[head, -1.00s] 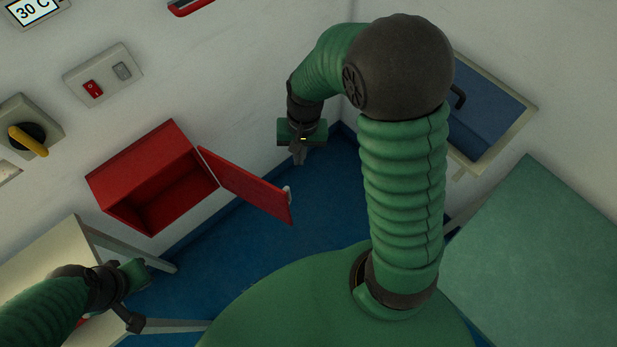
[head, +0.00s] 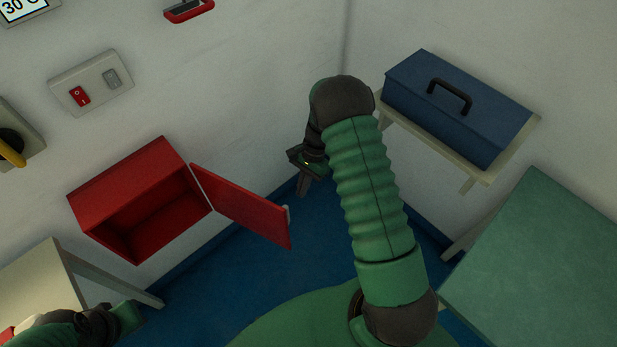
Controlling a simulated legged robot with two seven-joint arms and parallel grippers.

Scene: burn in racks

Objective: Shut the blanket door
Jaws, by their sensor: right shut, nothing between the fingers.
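The blanket door is a red panel (head: 243,208) hinged on the right side of a red wall box (head: 122,196). It stands wide open, swung out from the wall, and the box looks empty inside. A small pale knob (head: 286,213) shows at the door's free edge. My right gripper (head: 302,188) is shut and empty, pointing down, just above and to the right of the door's free edge; it appears apart from it. My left gripper (head: 125,315) is at the lower left, cut by the frame edge, and its fingers cannot be made out.
A blue toolbox (head: 440,120) stands on a shelf (head: 487,176) at the right. A green table (head: 545,260) is at the lower right and a pale table (head: 40,285) at the lower left. A switch plate (head: 92,84) is on the wall above the box. Blue floor lies below the door.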

